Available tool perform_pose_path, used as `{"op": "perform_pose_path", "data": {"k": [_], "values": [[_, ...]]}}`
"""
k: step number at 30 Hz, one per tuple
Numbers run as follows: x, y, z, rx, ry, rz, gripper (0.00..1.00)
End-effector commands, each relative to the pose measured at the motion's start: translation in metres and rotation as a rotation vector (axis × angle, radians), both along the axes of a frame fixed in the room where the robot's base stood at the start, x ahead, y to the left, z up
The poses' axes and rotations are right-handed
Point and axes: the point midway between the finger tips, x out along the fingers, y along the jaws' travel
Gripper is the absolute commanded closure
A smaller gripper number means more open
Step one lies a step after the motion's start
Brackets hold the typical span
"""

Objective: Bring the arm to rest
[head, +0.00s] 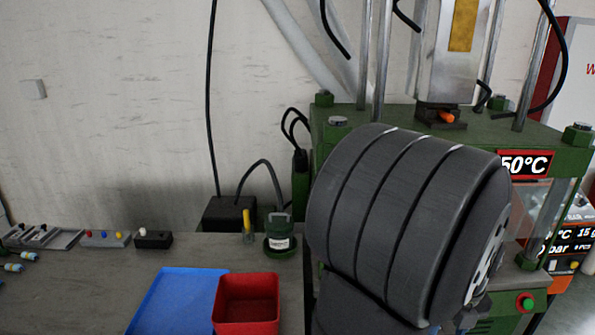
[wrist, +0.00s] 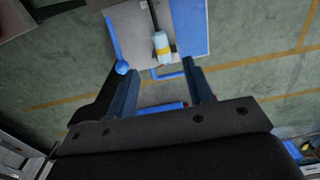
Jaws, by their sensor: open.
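My gripper (wrist: 157,70) shows in the wrist view with its two dark fingers spread apart and nothing held between them. It points toward a green floor with yellow lines. In the head view a large dark grey link of my arm fills the middle right, in front of the green press (head: 360,112). My gripper itself does not show in the head view.
A blue tray (head: 170,300) and a red bin (head: 247,278) sit on the grey bench. Small parts lie on holders (head: 105,239) at its left. The wrist view shows a pale, blue-edged surface (wrist: 130,30) with a white, blue and yellow item (wrist: 161,44).

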Motion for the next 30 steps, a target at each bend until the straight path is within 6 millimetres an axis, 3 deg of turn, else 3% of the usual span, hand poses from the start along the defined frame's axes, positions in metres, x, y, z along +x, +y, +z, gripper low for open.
{"op": "perform_pose_path", "data": {"k": [9, 11, 12, 30], "values": [[0.000, -0.001, 0.066, -0.004, -0.003, 0.000, 0.53], [0.000, 0.000, 0.072, -0.001, -0.001, 0.000, 0.53], [-0.001, 0.001, 0.058, 0.005, 0.005, 0.000, 0.53], [-0.001, 0.001, -0.064, 0.004, 0.004, 0.000, 0.53]]}}
